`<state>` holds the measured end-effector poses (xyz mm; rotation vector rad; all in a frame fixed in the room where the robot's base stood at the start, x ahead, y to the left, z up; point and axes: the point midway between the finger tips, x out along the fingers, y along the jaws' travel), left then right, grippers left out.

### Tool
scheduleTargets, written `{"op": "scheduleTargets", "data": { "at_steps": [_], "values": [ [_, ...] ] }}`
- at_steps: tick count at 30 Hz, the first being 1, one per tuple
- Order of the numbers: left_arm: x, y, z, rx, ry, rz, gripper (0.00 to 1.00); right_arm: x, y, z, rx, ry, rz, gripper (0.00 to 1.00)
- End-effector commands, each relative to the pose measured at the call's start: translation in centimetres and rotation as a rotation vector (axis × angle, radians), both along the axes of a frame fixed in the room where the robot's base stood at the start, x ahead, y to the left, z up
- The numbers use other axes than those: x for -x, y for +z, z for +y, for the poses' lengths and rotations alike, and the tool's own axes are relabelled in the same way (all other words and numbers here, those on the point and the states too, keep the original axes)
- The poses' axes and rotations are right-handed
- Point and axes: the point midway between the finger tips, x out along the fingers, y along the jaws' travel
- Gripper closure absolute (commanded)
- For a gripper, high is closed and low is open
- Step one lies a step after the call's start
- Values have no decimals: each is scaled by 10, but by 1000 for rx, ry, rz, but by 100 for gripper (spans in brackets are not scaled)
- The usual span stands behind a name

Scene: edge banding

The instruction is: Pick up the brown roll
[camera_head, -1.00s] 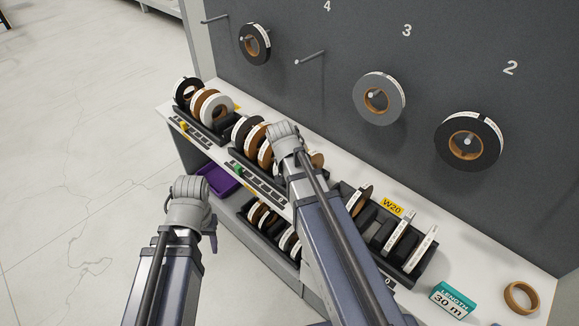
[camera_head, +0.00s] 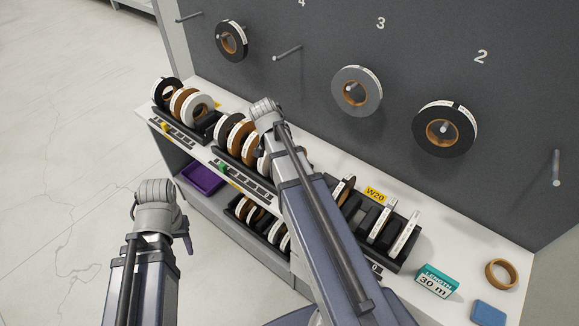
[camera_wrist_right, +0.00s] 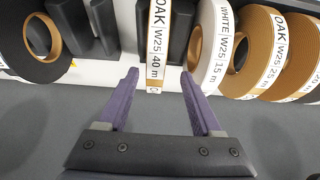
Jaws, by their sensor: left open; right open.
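Several brown-edged rolls stand in the racks on the white shelf, including a brown roll (camera_head: 241,143) in the middle rack. A brown ring-shaped roll (camera_head: 501,274) lies flat at the shelf's right end. In the right wrist view, an upright roll labelled OAK W25 40 m (camera_wrist_right: 157,40) stands edge-on beyond the gap between my fingers. My right gripper (camera_wrist_right: 160,74) is open and empty, its purple fingers just short of that roll. Its jaws are hidden behind the arm in the head view. My left gripper (camera_head: 184,228) hangs left of the shelf, its jaws partly hidden.
A green length box (camera_head: 437,281) and blue block (camera_head: 488,312) lie on the shelf. Rolls and pegs (camera_head: 556,168) occupy the wall.

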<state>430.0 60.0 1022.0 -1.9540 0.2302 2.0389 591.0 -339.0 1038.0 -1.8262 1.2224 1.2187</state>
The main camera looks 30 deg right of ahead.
Motion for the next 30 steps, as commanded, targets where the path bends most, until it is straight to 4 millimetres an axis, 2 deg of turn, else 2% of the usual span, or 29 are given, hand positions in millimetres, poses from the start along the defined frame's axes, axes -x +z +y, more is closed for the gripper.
{"op": "scheduleTargets", "data": {
  "at_steps": [1, 6, 14, 25, 30],
  "values": [
    [0, -8, 0, 0, 0, 0, 50, -1, -8, -2, 0, 0, 0, 34],
    [0, -22, 0, 0, 1, 0, 50, -3, -22, -8, -1, 0, 0, 34],
    [0, -25, 0, 0, 1, 0, 50, -3, -25, -10, -1, 1, 1, 34],
    [0, -65, 0, 0, 2, 0, 50, -6, -65, -30, 0, 1, 0, 34],
    [0, -68, 0, 0, 2, 0, 50, -7, -68, -33, 0, 2, 0, 34]
  ]
}}
